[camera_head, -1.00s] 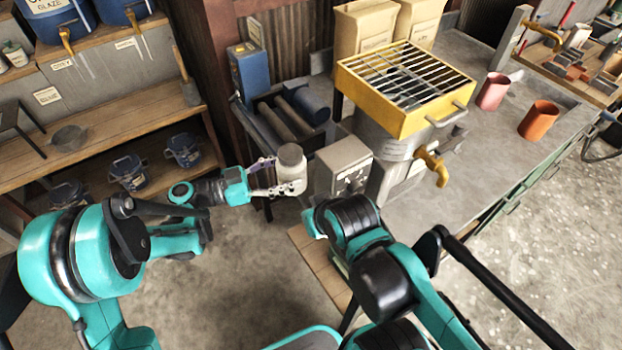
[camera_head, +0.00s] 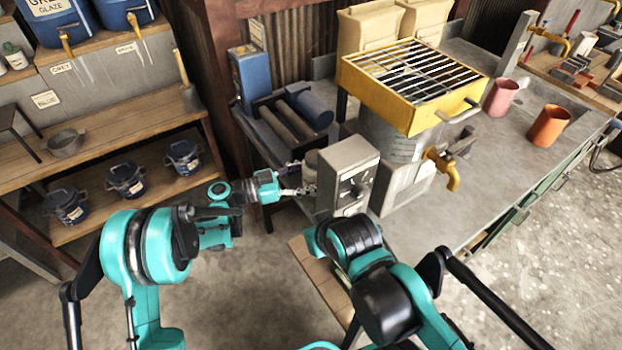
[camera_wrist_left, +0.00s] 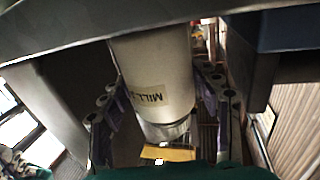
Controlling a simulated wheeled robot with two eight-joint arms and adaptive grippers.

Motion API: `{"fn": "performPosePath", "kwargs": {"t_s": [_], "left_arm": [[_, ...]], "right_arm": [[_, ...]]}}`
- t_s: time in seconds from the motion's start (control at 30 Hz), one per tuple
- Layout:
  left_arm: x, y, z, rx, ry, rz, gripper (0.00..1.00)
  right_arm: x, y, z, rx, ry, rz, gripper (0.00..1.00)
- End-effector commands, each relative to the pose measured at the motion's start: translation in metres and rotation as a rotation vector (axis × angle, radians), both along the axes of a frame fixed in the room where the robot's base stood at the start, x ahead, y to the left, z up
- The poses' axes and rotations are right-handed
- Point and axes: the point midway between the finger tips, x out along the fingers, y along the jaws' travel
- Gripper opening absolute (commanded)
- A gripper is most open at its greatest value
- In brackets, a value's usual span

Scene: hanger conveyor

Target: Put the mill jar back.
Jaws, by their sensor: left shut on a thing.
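The mill jar is a pale cylinder. In the left wrist view the jar (camera_wrist_left: 155,75) carries a "MILL" label, seen upside down, between both fingers. My left gripper (camera_wrist_left: 162,100) is shut on it. In the head view my left gripper (camera_head: 300,184) is beside the grey control box, and only a small part of the jar (camera_head: 311,158) shows, the rest hidden behind the box. The mill's two grey rollers (camera_head: 279,118) lie side by side behind the jar, with a blue cylinder (camera_head: 311,104) at their right. My right arm shows at lower right, but its gripper is out of view.
The grey control box (camera_head: 347,170) with a dial stands close to the right of my left gripper. A blue box (camera_head: 249,76) stands behind the rollers. A yellow grated tray (camera_head: 408,112) is on the right. A wooden shelf (camera_head: 105,125) with blue buckets is on the left.

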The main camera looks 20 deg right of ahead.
Motion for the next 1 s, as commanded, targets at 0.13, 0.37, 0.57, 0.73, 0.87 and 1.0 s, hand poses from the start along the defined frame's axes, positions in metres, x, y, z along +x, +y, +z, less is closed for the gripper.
{"fn": "performPosePath", "kwargs": {"t_s": [0.13, 0.37, 0.57, 0.73, 0.87, 1.0], "left_arm": [[0.0, 0.0, 0.0, -0.003, 0.001, 0.0, 0.03], [0.0, 0.0, -0.003, -0.003, 0.001, 0.0, 0.03], [0.0, 0.0, -0.004, 0.0, 0.0, 0.0, 0.83], [0.0, 0.0, -0.003, 0.0, 0.0, 0.0, 0.83], [0.001, 0.002, 0.001, 0.0, 0.0, 0.001, 0.83], [0.004, 0.024, 0.002, 0.0, 0.0, 0.004, 0.83]], "right_arm": [[0.0, 0.0, 0.0, 0.0, 0.0, 0.0, 0.0], [0.0, 0.0, -0.002, 0.0, 0.0, 0.0, 0.0], [0.0, 0.0, -0.002, 0.0, 0.0, 0.0, 0.0], [0.0, 0.0, -0.002, 0.0, 0.0, 0.0, 0.0], [0.0, 0.0, 0.002, 0.0, 0.0, 0.0, 0.0], [0.0, 0.0, 0.008, 0.0, 0.0, 0.0, 0.0]]}}
